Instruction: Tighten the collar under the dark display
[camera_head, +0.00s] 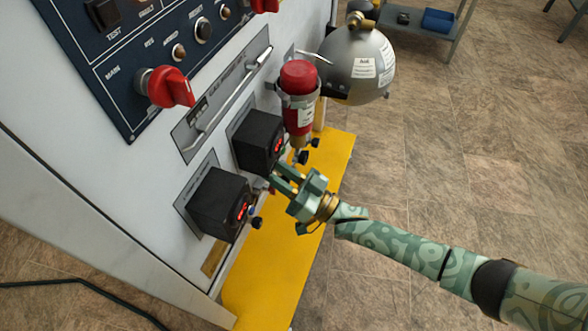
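Two dark boxes with red lit digits stick out from the white cabinet front: an upper display (258,142) and a lower display (218,204). My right gripper (274,174) comes in from the right, with its fingertips just below and beside the upper display. A gap shows between its two fingers, but whether they are around or closed on a collar there is too small to tell. Small fittings and a black knob (257,223) sit beside the lower display. I cannot make out a collar clearly under either display. My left gripper is not in view.
A red-topped cylinder (299,95) and a grey tank (357,66) are mounted beyond the upper display. A yellow base plate (267,272) lies below. A red knob (167,87) and a handle (228,105) stick out above. The floor at right is open.

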